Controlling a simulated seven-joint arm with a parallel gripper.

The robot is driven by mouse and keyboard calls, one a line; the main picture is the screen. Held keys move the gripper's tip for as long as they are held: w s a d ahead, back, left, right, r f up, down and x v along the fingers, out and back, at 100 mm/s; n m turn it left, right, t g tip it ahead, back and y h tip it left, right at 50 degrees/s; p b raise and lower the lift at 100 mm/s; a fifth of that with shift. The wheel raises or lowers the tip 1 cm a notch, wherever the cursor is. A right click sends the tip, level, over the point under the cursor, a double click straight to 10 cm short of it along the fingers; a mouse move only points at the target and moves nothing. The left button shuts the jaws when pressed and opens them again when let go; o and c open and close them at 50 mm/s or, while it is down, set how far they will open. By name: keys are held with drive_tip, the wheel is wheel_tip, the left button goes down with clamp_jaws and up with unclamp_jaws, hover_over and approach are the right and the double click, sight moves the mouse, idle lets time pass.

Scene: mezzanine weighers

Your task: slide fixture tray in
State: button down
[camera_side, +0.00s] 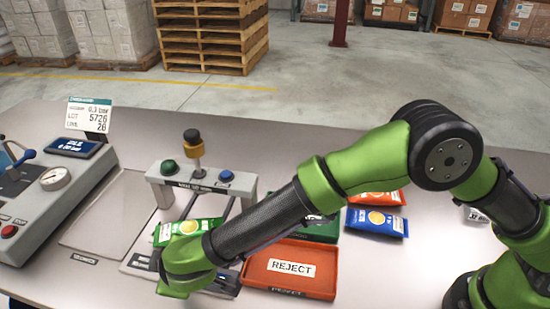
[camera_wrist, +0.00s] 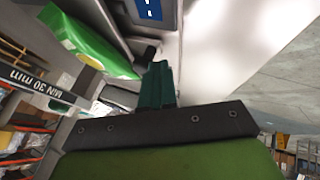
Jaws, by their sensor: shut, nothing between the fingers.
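The fixture tray (camera_side: 146,250) is a pale slide with a dark label at its front, extending forward from under the grey press frame (camera_side: 200,187). A green chip-style packet (camera_side: 190,230) lies on it, also seen in the wrist view (camera_wrist: 90,40). My gripper (camera_side: 172,289) is low at the tray's front end and covers part of it. In the wrist view its dark green fingers (camera_wrist: 157,85) are together, with nothing between them, beside the packet end. Whether they touch the tray is hidden.
A red REJECT tray (camera_side: 320,255) is right of the fixture, with a green tray (camera_side: 318,228) behind it. Orange (camera_side: 376,198) and blue (camera_side: 378,222) packets lie further right. A control console (camera_side: 40,200) with a gauge stands left.

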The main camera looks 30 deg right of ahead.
sight(195, 226)
drive_tip(key=w+d, duration=0.7)
drive_tip(key=shift+w+d, duration=0.25)
